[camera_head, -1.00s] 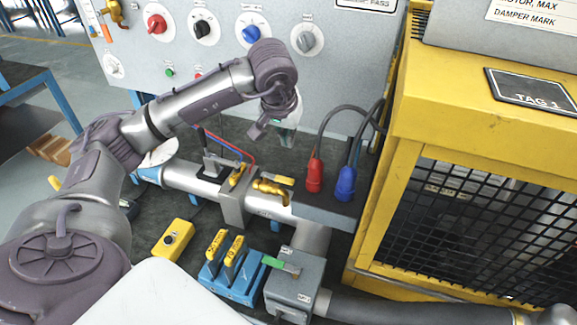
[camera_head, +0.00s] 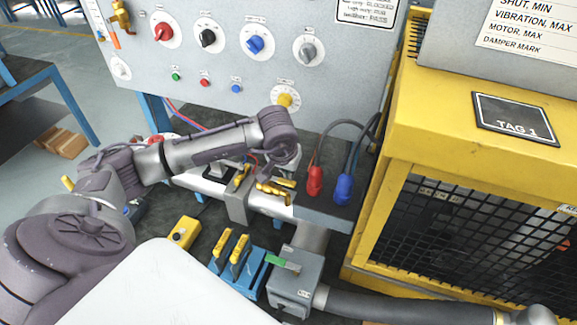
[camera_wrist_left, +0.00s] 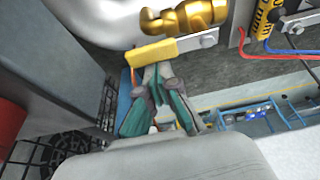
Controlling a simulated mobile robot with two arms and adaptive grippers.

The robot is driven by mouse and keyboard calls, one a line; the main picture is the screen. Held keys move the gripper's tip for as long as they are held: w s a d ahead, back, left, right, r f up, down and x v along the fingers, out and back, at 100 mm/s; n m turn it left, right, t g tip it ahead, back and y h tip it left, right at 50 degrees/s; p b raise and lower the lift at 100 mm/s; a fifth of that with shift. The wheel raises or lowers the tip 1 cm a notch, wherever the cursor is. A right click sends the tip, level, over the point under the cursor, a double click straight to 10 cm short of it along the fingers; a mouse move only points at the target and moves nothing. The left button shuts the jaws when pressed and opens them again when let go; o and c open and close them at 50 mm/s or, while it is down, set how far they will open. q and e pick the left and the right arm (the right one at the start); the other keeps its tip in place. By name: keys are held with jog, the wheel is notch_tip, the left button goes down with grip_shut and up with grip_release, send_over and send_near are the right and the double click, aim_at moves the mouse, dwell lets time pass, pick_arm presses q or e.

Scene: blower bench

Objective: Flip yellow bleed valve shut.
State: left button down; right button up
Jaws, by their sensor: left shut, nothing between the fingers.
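The bleed valve has a brass body (camera_head: 272,188) on the silver pipe and a short yellow lever (camera_head: 287,182) beside it. In the left wrist view the brass body (camera_wrist_left: 185,17) is at the top, with the yellow lever (camera_wrist_left: 150,53) just below it. My left gripper (camera_wrist_left: 157,72) is shut and empty, its green-grey fingertips right at the lever's lower edge. I cannot tell whether they touch it. In the head view my left gripper (camera_head: 286,164) hangs low over the valve, partly hidden by its wrist. My right gripper is not in view.
Red (camera_head: 315,181) and blue (camera_head: 344,187) plugs with dark cables stand right of the valve. A yellow caged housing (camera_head: 400,130) fills the right side. A grey knob panel (camera_head: 190,70) rises behind. A blue block with yellow levers (camera_head: 235,272) and a grey box (camera_head: 291,280) stand in front.

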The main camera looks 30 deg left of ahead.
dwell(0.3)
pick_arm(q)
jog(key=shift+s+d+f+m+b, duration=0.15)
jog(key=shift+m+b, duration=0.25)
jog(key=shift+b, duration=0.2)
